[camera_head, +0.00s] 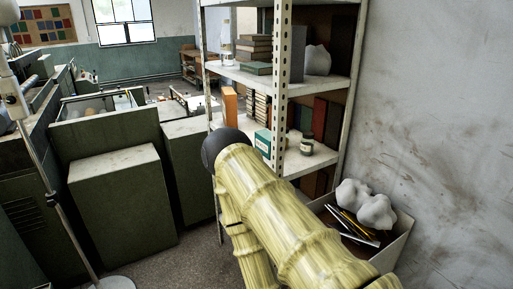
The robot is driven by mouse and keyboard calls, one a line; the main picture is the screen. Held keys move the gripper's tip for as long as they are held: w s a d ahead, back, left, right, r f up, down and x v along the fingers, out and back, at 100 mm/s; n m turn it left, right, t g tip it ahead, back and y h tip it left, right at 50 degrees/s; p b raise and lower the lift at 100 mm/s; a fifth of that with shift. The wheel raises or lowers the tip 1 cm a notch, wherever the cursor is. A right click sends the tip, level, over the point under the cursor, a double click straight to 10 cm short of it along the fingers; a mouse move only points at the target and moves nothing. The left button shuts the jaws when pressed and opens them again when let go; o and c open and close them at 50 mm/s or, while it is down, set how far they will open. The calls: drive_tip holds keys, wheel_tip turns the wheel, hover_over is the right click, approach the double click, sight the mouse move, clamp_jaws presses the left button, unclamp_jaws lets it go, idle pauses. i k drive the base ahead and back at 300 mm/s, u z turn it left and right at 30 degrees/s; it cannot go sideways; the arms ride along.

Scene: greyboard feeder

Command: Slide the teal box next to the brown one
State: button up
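A teal box (263,142) with a white front panel stands on the middle shelf board, close to the perforated front post. My yellow, bamboo-patterned arm (290,220) rises across the foreground and covers part of the shelf below and left of the box. An orange-brown upright box (230,104) stands at the left end of the same shelf. Dark red-brown upright volumes (319,118) stand at the right of the shelf, behind the post. I cannot tell which of these is the brown one. My gripper's fingers do not show; only a dark rounded arm part is visible.
A small jar (307,146) stands right of the post. Stacked books (254,50) and a pale lump (317,60) are on the shelf above. A pale bin (390,247) with white lumps and rods sits at lower right. Green cabinets (120,205) stand left.

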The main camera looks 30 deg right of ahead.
sight(262, 137)
drive_tip(key=u, duration=0.45)
drive_tip(key=i, duration=0.95)
drive_tip(key=z, duration=1.85)
drive_tip(key=i, duration=0.5)
drive_tip(key=z, duration=0.75)
drive_tip(key=k, duration=0.8)
drive_tip(key=u, duration=0.35)
drive_tip(key=i, duration=0.4)
